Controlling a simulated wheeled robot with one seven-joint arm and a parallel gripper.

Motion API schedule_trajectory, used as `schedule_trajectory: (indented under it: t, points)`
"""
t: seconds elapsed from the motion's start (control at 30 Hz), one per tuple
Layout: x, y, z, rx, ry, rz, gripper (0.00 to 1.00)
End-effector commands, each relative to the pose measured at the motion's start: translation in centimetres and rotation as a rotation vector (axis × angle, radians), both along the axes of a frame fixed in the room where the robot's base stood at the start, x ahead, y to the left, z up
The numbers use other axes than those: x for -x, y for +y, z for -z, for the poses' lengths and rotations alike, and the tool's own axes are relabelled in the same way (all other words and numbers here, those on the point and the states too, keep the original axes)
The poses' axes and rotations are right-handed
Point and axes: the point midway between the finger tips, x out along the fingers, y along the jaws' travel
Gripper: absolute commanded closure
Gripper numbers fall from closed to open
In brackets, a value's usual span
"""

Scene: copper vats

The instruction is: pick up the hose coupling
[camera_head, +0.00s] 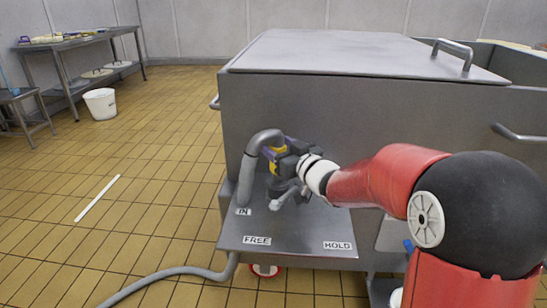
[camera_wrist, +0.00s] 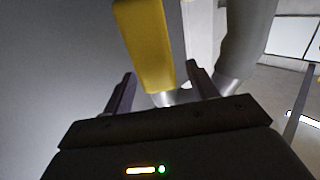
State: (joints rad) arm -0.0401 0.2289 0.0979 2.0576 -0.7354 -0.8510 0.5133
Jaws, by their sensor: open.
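A hose coupling with a yellow part (camera_head: 273,166) is partly hidden by my gripper at the top of a bent grey hose (camera_head: 247,170). The hose rises by the "IN" label on the grey shelf (camera_head: 290,231). My gripper (camera_head: 277,154) is open at the coupling. In the wrist view the yellow part (camera_wrist: 145,45) shows between and beyond the two dark fingers (camera_wrist: 161,70). I cannot tell whether they touch it. The grey hose (camera_wrist: 248,35) is to the right there, and a shiny metal piece is partly hidden below.
A large grey vat (camera_head: 330,110) with a lid stands right behind the shelf. A metal fitting (camera_head: 284,197) is below my gripper. "FREE" and "HOLD" labels mark the shelf front. A hose (camera_head: 170,272) runs along the floor. A white bucket (camera_head: 100,104) stands far left.

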Motion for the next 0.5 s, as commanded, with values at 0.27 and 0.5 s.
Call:
schedule_trajectory:
  t: [0.27, 0.5]
  points:
    - [-0.52, 0.42, 0.02, 0.001, 0.000, 0.000, 0.42]
    - [-0.50, 0.40, 0.01, 0.001, -0.001, 0.001, 0.68]
